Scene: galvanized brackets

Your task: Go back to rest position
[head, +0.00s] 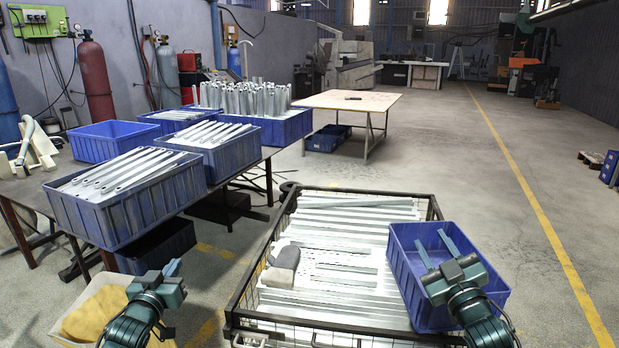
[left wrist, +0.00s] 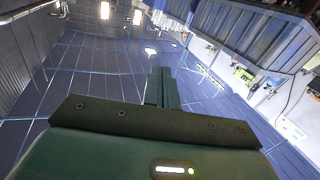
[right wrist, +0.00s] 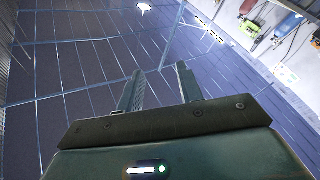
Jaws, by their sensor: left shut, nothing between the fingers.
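My left gripper (head: 172,268) is at the lower left of the head view, between the table with crates and the wire basket. Its fingers are together and empty, also in the left wrist view (left wrist: 160,86). My right gripper (head: 432,246) shows in front of the empty-looking blue crate (head: 408,297) at the right of the basket. Its two fingers are apart with nothing between them, also in the right wrist view (right wrist: 160,80). Both wrist views look up at the roof and walls, so both grippers point upward.
The wire basket (head: 257,258) holds many galvanized brackets and a grey-brown object (head: 283,266). Blue crates of brackets (head: 135,215) stand on the left table (head: 29,190). A pale box with yellow cloth (head: 97,310) is beside my left arm. The floor at right (head: 540,200) is open.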

